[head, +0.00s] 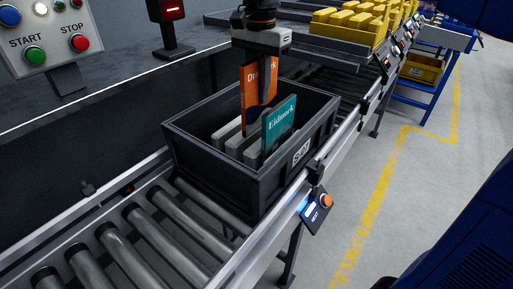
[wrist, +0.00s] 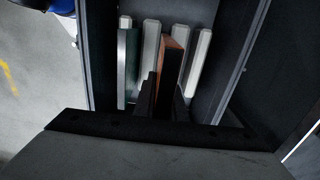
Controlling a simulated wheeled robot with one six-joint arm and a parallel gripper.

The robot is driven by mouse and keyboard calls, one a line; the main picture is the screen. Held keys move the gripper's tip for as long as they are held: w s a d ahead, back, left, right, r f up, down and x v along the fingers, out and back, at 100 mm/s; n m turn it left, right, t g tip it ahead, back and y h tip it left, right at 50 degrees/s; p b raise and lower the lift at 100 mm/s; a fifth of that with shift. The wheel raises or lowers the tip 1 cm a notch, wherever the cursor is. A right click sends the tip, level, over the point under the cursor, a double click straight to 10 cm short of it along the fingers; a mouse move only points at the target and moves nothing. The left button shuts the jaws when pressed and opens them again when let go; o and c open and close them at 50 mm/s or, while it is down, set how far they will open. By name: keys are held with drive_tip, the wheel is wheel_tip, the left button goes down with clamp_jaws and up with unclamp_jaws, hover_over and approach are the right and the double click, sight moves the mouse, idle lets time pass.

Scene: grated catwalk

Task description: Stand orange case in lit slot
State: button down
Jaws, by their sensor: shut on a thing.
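The orange case (head: 259,78) is upright in my gripper (head: 262,98), over or partly in the dark grey crate (head: 215,166). In the wrist view, the orange case (wrist: 172,62) is edge-on between two pale dividers, with my gripper (wrist: 160,92) shut on it. Its lower edge is hidden, so I cannot tell whether it touches the crate floor. A teal case (head: 279,125) stands upright in the crate, nearer the head camera, and shows at the left in the wrist view (wrist: 130,60). I see no clearly lit slot in either view.
The crate stands on a roller conveyor (head: 137,243) with metal side rails. A small lit panel with an orange button (head: 316,208) is on the near rail. Yellow parts in trays (head: 352,22) lie farther back. A START/STOP box (head: 50,42) is at upper left.

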sight(259, 122)
drive_tip(key=shift+f, duration=4.85)
drive_tip(key=shift+f, duration=0.2)
drive_tip(key=c, duration=1.8)
unclamp_jaws()
wheel_tip(259, 122, up, 18)
drive_tip(key=shift+f, duration=0.25)
